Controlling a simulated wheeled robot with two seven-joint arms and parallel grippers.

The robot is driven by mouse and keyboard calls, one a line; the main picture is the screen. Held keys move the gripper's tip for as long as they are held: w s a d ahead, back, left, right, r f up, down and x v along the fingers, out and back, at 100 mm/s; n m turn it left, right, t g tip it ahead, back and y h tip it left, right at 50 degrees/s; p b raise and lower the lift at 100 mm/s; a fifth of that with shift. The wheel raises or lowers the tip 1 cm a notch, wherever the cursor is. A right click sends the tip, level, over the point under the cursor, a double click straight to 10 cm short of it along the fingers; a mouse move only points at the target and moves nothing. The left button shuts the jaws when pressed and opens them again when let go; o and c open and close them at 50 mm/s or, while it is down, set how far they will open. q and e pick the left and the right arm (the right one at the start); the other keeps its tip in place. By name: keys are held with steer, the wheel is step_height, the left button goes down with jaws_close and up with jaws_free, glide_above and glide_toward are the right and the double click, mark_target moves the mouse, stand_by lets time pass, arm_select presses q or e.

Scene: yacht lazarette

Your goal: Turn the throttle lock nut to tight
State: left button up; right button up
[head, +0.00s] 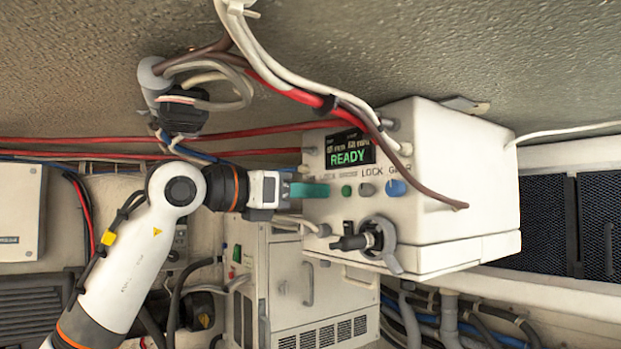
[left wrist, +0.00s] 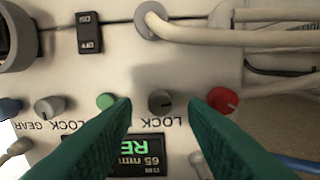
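A white control box (head: 455,170) carries a row of knobs under a lit display reading READY (head: 349,158). In the left wrist view, which is upside down, a small dark grey knob (left wrist: 161,100) with a LOCK label sits between a red knob (left wrist: 221,100) and a green one (left wrist: 107,101). It appears to be the throttle lock nut, though no throttle label is readable. My left gripper (head: 326,190) is at the panel's left end; in the left wrist view its teal fingers (left wrist: 160,108) are open, one on each side of this knob, with gaps. My right gripper is out of view.
A second grey LOCK knob (head: 366,189) and a blue GEAR knob (head: 397,187) lie to the right. A black lever fitting (head: 372,238) juts out below. Red and white cables (head: 290,90) hang above and left of the box.

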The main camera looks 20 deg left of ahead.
arm_select(q)
steer(key=shift+w+d, duration=0.4)
steer(key=shift+w, duration=0.1)
jaws_close()
steer(key=shift+m, duration=0.4)
steer(key=m+p, duration=0.1)
steer(key=m, duration=1.8)
steer(key=shift+f, duration=0.15)
steer(key=shift+m, duration=0.4)
